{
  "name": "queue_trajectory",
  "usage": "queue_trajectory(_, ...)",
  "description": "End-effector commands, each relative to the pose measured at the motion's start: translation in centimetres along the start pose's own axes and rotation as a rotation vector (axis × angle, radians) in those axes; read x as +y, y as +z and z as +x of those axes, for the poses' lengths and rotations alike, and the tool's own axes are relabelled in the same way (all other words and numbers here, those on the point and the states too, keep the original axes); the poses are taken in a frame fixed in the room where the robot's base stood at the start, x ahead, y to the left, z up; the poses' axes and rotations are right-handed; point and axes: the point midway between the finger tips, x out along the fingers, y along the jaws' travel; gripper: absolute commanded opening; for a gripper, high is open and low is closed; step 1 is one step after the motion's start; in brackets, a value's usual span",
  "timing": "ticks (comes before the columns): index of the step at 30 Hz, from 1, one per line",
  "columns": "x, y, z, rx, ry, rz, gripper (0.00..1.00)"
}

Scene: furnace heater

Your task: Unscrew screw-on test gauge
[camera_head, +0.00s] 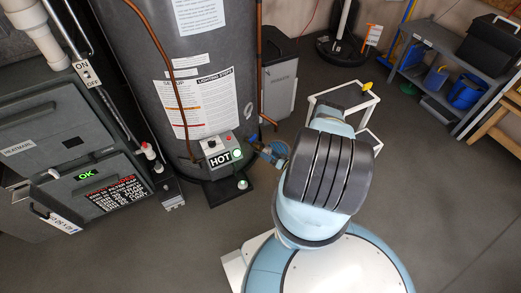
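The control box (219,151) has a "HOT" label, a red button and a lit green light. It sits low on the front of the grey tank (185,55). My arm rises in the middle of the picture with its dark ribbed casing toward the camera.
A grey furnace cabinet (45,120) with a green "OK" display stands at left. Copper pipes run along the tank. A white frame (345,98) stands behind my arm. A grey shelf (440,68) with blue bins is at back right. The floor (450,200) at right is clear.

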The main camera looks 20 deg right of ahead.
Motion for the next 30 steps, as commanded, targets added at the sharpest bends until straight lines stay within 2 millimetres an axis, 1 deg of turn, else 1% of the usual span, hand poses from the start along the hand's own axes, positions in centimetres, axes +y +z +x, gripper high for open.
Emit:
queue_trajectory(7, 0.0, 0.0, -0.1, 0.0, 0.0, 0.002, 1.0)
queue_trajectory(11, 0.0, 0.0, -0.7, 0.0, 0.001, 0.003, 1.0)
queue_trajectory(14, 0.1, 0.0, -1.9, 0.001, 0.003, 0.003, 1.0)
queue_trajectory(27, 0.1, 0.1, -10.5, 0.001, 0.002, 0.002, 1.0)
queue_trajectory(30, 0.1, 0.0, -11.9, 0.001, 0.003, 0.002, 1.0)
